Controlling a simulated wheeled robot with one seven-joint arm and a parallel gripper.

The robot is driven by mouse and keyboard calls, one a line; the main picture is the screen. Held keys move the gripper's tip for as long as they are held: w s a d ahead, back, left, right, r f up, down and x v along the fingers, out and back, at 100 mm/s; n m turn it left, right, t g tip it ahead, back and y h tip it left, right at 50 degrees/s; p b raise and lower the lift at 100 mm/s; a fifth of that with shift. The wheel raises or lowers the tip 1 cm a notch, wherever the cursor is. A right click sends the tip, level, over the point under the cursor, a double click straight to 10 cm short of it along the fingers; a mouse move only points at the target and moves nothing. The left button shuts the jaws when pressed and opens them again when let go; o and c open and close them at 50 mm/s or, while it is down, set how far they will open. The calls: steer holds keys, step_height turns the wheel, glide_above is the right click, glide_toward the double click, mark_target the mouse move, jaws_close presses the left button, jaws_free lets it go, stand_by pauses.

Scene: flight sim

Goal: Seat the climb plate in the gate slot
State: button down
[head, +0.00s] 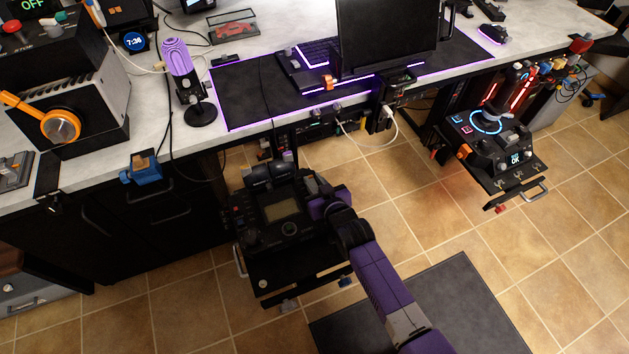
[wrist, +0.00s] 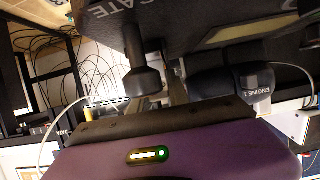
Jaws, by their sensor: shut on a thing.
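My gripper (head: 317,206) reaches over the dark control console (head: 258,248) below the desk. In the wrist view its purple body (wrist: 180,152) fills the bottom. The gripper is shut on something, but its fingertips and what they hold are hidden. I cannot make out the climb plate or the gate slot for certain. The console has a yellowish screen (head: 284,211) and dark cylindrical grips (head: 264,178) at its back. In the wrist view a dark panel (wrist: 185,28) carries lettering ending in "GATE". A dark knob (wrist: 142,81) hangs close above the gripper body, beside a part marked "ENGINE 1" (wrist: 232,83).
The desk (head: 225,50) holds a purple microphone (head: 182,75), a monitor (head: 385,35) and a black mat (head: 236,98). A second console (head: 490,140) stands at the right. Cables hang under the desk. Tiled floor is clear around a dark floor mat (head: 430,315).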

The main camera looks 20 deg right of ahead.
steer(key=shift+f, duration=0.1)
steer(key=c, duration=1.2)
jaws_free()
steer(key=shift+o, duration=0.2)
steer(key=shift+s, duration=0.15)
steer(key=p+v, duration=0.1)
steer(key=v, duration=0.6)
steer(key=shift+s, duration=0.2)
steer(key=shift+r, duration=0.25)
